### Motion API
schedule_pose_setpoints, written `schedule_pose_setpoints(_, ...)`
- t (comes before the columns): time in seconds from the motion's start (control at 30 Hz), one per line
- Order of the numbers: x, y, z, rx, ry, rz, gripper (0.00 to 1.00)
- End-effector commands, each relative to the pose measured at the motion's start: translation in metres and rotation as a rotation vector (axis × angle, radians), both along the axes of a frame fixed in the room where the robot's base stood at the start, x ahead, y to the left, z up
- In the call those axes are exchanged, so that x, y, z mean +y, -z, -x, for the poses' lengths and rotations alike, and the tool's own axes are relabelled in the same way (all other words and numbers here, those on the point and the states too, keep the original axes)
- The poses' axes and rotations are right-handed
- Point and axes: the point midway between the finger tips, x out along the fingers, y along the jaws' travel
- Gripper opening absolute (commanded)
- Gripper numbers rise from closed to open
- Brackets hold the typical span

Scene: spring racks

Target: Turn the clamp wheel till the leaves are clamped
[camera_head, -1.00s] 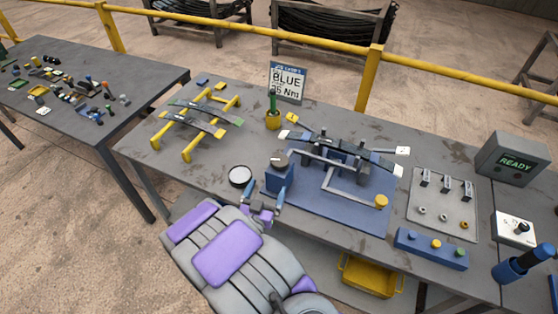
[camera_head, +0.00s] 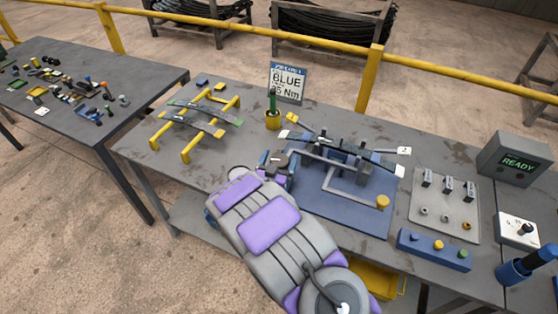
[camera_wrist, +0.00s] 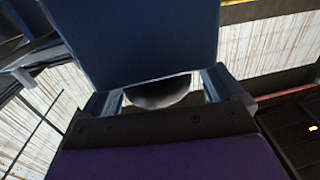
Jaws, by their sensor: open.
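The clamp wheel (camera_head: 277,158) is a small dark grey disc at the left end of the blue clamp fixture (camera_head: 345,207). The dark leaves (camera_head: 335,149) lie across the fixture between upright posts, with white tags at the right end. My gripper (camera_head: 278,166) is open at the wheel, one finger on each side of it; I cannot tell whether they touch it. In the wrist view a dark rounded shape (camera_wrist: 160,94), apparently the wheel, shows between my fingers (camera_wrist: 162,92), below a large blue face (camera_wrist: 135,40). My arm hides part of the wheel's block.
A yellow stand (camera_head: 186,147) with leaves is at left. A grey parts board (camera_head: 446,206), blue button box (camera_head: 434,248) and "READY" display (camera_head: 516,160) are at right.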

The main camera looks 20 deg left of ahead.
Motion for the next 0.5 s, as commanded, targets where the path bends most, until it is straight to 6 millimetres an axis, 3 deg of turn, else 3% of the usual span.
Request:
schedule_pose_setpoints(0.23, -0.0007, 0.0001, -0.0007, 0.001, 0.001, 0.0, 0.94)
schedule_pose_setpoints(0.5, -0.0009, 0.0002, -0.0006, 0.001, 0.001, 0.0, 0.69)
